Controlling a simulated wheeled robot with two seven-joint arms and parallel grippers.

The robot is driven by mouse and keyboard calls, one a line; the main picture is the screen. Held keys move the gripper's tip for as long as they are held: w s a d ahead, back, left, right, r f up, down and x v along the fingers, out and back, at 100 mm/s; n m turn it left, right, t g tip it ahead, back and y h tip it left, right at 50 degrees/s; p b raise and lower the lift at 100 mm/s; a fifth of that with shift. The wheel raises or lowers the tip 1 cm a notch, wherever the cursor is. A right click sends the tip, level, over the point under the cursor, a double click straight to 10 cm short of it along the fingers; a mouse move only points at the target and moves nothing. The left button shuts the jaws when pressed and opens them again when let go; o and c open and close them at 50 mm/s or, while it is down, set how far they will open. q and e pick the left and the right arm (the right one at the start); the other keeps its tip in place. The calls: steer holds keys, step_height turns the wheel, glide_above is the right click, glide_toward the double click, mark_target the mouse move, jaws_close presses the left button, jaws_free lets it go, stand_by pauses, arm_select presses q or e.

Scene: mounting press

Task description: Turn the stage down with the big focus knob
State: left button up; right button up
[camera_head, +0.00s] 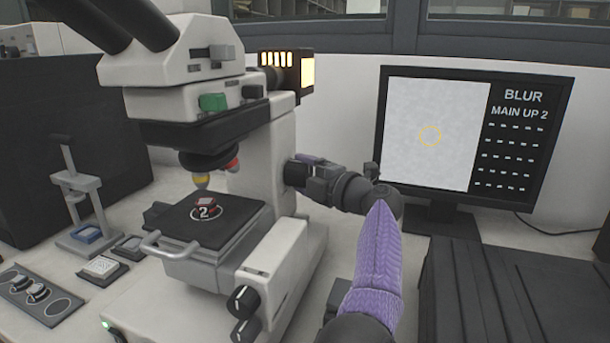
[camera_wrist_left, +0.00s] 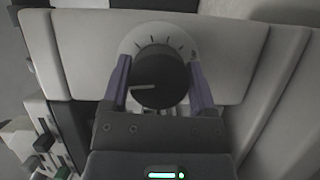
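The microscope (camera_head: 283,150) has a dark stage (camera_head: 185,225) below its objectives, carrying a small red sample marked 2 (camera_head: 205,204). The big focus knob (camera_head: 294,174) is a black knob on the right side of the microscope's column. In the left wrist view the knob (camera_wrist_left: 160,80) has a white pointer line to the left and tick marks around its top. My left gripper (camera_wrist_left: 160,86) has one purple finger on each side of the knob, apparently in contact with it. In the head view this gripper (camera_head: 303,172) is partly hidden. My right gripper is not in view.
A monitor (camera_head: 545,130) reads "BLUR" and "MAIN UP 2", with a yellow ring on a pale blank field. Two more black knobs (camera_head: 243,300) sit low on the microscope's base. A small press (camera_head: 85,210) stands left. A dark ribbed case (camera_head: 510,290) lies right.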

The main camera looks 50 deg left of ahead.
arm_select(q)
steer(key=o, duration=0.3)
